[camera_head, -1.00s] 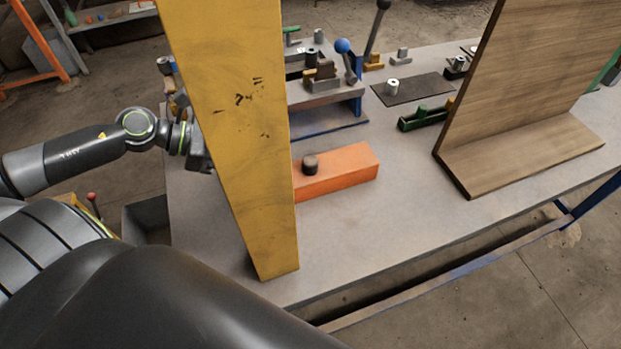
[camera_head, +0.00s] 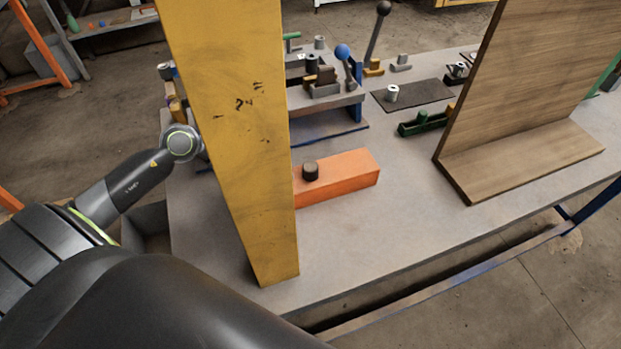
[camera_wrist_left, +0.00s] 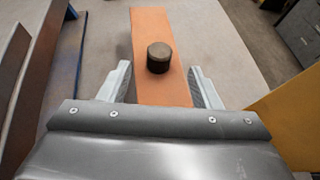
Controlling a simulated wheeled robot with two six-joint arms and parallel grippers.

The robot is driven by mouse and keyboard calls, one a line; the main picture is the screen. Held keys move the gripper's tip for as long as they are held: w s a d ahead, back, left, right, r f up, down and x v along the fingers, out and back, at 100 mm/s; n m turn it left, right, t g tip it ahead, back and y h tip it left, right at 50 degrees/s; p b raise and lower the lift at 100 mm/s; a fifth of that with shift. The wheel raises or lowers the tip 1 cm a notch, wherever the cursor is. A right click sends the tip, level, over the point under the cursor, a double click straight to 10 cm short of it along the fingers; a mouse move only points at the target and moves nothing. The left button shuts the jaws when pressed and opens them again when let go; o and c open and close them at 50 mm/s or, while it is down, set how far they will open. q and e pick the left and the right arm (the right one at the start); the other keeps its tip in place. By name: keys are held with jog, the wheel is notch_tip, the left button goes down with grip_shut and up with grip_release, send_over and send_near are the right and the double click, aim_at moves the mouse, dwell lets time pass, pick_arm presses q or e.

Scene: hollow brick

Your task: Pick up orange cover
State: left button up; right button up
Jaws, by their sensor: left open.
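The orange cover (camera_head: 345,180) is a long block with a dark round knob (camera_head: 310,171) on top, lying on the grey table (camera_head: 420,210). Its left end is hidden behind the yellow post in the head view. In the left wrist view the orange cover (camera_wrist_left: 150,28) runs away from me, its knob (camera_wrist_left: 159,57) between my fingers in the picture. My left gripper (camera_wrist_left: 161,68) is open, one finger on either side of the cover; I cannot tell whether they touch it. In the head view this gripper is hidden behind the post. My right gripper is not in view.
A yellow post (camera_head: 235,130) stands upright in front of my left arm. A wooden L-shaped panel (camera_head: 520,100) stands at the right. A fixture with a blue-knobbed lever (camera_head: 343,52) and a green part (camera_head: 422,122) sit behind the cover.

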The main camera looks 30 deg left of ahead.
aim_at(307, 166)
pick_arm(q)
jog(key=shift+w+d+p, duration=0.3)
jog(key=shift+w+d, duration=0.1)
jog(key=shift+d, duration=0.1)
jog(key=p+x, duration=0.1)
jog(key=x, duration=0.1)
jog(key=shift+w+d+f, duration=0.5)
jog(key=shift+d+f, duration=0.05)
jog(key=shift+d, duration=0.1)
jog(key=shift+c, duration=0.2)
grip_shut()
